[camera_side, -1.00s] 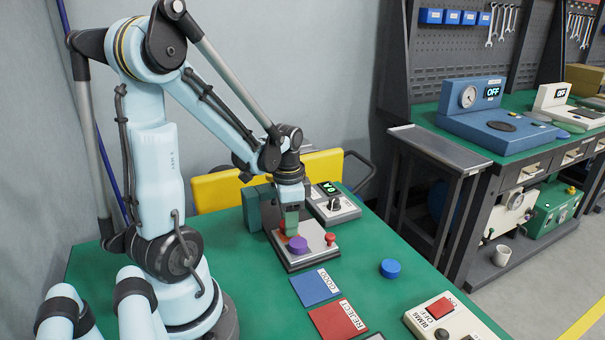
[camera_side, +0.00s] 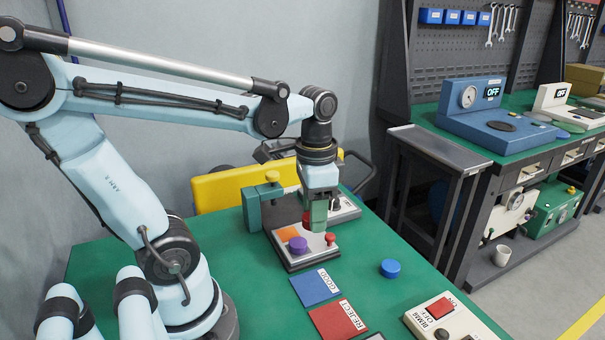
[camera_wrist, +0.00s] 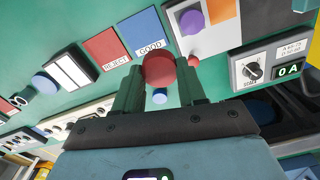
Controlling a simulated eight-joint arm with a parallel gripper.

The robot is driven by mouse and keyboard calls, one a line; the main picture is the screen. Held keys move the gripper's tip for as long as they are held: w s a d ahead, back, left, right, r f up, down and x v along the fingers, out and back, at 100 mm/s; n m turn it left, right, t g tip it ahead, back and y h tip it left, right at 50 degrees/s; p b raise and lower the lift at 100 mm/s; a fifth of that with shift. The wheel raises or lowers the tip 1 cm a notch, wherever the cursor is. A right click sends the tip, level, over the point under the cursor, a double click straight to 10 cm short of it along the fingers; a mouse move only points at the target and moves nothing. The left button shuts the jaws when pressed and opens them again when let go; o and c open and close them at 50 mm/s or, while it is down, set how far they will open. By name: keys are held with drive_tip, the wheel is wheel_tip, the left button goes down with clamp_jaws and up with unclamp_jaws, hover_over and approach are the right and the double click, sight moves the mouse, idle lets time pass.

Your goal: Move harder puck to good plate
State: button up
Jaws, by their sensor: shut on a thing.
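My gripper (camera_side: 318,222) is shut on a red puck (camera_side: 306,217), above the right part of the grey test fixture. In the wrist view the red puck (camera_wrist: 158,67) sits between the fingertips of my gripper (camera_wrist: 158,82). A purple puck (camera_side: 298,244) rests on the fixture (camera_side: 301,263), beside a bare orange pad (camera_side: 288,233). The blue plate labelled GOOD (camera_side: 317,286) lies on the green table in front of the fixture; it also shows in the wrist view (camera_wrist: 140,30). Which puck is harder cannot be seen.
The red REJECT plate (camera_side: 338,318) lies beside the GOOD plate. A blue puck (camera_side: 390,268) stands on the table at right. A red knob (camera_side: 330,239) sticks up from the fixture near my gripper. A teal clamp (camera_side: 262,205) stands behind. A control box (camera_side: 440,316) is at the front.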

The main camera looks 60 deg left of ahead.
drive_tip(key=s+d+f, duration=0.1)
drive_tip(key=s+d, duration=0.2)
drive_tip(key=d, duration=0.4)
drive_tip(key=s+d+f, duration=0.1)
drive_tip(key=s+d, duration=0.3)
drive_tip(key=d, duration=0.2)
hover_over(314, 286)
wheel_tip(314, 286, down, 6)
drive_tip(key=shift+f, duration=2.3)
drive_tip(key=o, duration=1)
drive_tip(key=shift+f, duration=0.1)
drive_tip(key=shift+o, duration=0.2)
